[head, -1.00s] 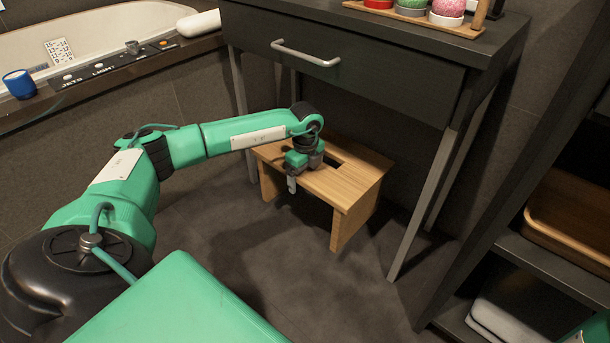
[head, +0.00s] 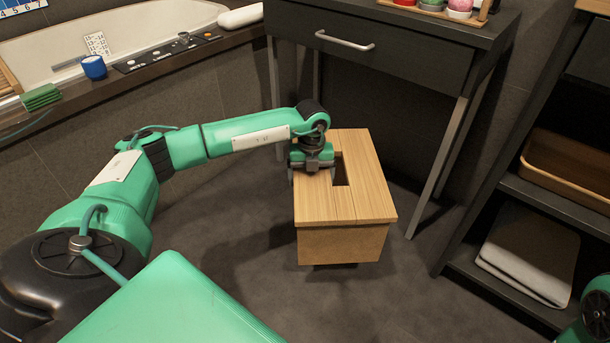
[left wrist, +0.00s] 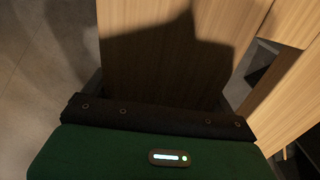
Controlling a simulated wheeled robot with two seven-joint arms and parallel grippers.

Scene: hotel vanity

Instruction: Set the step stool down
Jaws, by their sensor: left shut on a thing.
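The step stool (head: 365,185) is light wood with a dark slot in its top. In the head view it is upright in front of the vanity, its near end panel facing me. My left gripper (head: 312,172) is shut on the left part of its top, beside the slot. In the left wrist view the stool's wooden top (left wrist: 160,60) fills the middle, close against my gripper. The fingertips are hidden there. A dark shadow lies just under the stool's near end; I cannot tell if its feet touch the floor. My right gripper is out of view.
The dark vanity (head: 400,65) stands behind the stool, its slanted metal leg (head: 447,150) to the right. A shelf unit with a tray (head: 570,165) and folded towel (head: 530,250) is at the right. The tub (head: 130,35) is at the back left. Floor (head: 260,250) left of the stool is clear.

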